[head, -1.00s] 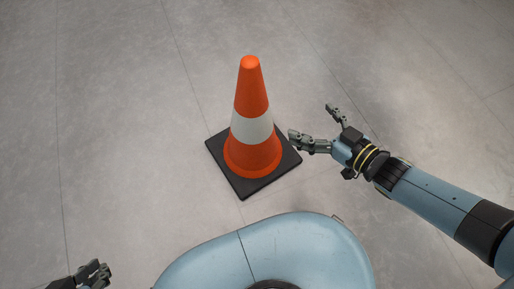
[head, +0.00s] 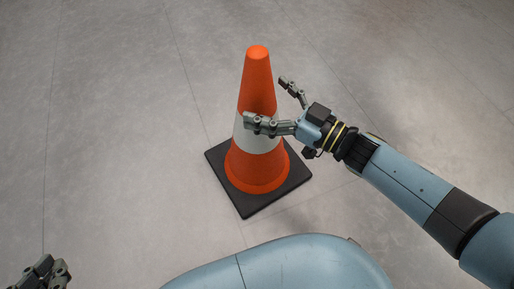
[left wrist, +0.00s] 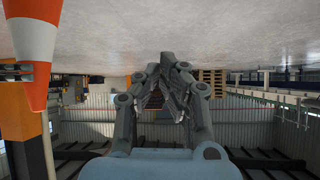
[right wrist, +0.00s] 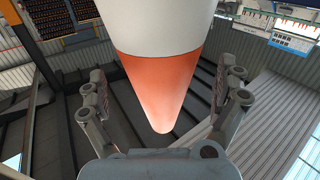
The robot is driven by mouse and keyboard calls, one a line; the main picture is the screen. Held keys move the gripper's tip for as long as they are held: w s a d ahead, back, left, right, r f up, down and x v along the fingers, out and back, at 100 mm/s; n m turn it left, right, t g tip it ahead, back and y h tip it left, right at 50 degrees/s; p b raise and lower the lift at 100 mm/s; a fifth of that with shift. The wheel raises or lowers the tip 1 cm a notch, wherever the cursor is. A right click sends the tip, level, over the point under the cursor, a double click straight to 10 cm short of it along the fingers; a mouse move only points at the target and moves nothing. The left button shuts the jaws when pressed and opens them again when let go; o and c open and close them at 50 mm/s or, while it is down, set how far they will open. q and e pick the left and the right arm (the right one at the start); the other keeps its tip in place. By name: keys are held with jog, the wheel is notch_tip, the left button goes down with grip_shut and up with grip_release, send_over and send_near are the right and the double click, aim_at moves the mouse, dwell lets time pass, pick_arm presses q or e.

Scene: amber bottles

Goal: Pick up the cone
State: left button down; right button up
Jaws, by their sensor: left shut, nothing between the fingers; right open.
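The orange cone (head: 258,85) with a white band and a black square base (head: 247,207) stands upright on the floor in the head view. My right gripper (head: 268,102) is open, with one finger in front of the cone's upper part and the other to its right and behind. In the right wrist view the cone (right wrist: 160,85) lies between the two open fingers; I cannot tell whether either touches it. My left gripper (head: 45,275) is shut and empty at the lower left, well apart from the cone. The cone also shows at the left wrist view's upper left (left wrist: 35,50).
Bare grey tiled floor (head: 110,120) surrounds the cone, with free room to its left and beyond it. My own blue body is at the bottom of the head view. The wrist views show walls, shelving and a pallet (left wrist: 212,78) far off.

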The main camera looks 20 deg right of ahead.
jog(key=shift+b+x, duration=0.4)
jog(key=shift+x, duration=0.65)
pick_arm(q)
jog(key=shift+w+d+r+t, duration=0.15)
jog(key=shift+r+t, duration=0.25)
jog(key=shift+t, duration=0.6)
pick_arm(e)
jog(key=shift+w+a, duration=0.3)
jog(key=shift+w, duration=0.05)
jog(key=shift+c, duration=0.4)
jog(key=c, duration=1.6)
jog(key=shift+w+r, duration=0.1)
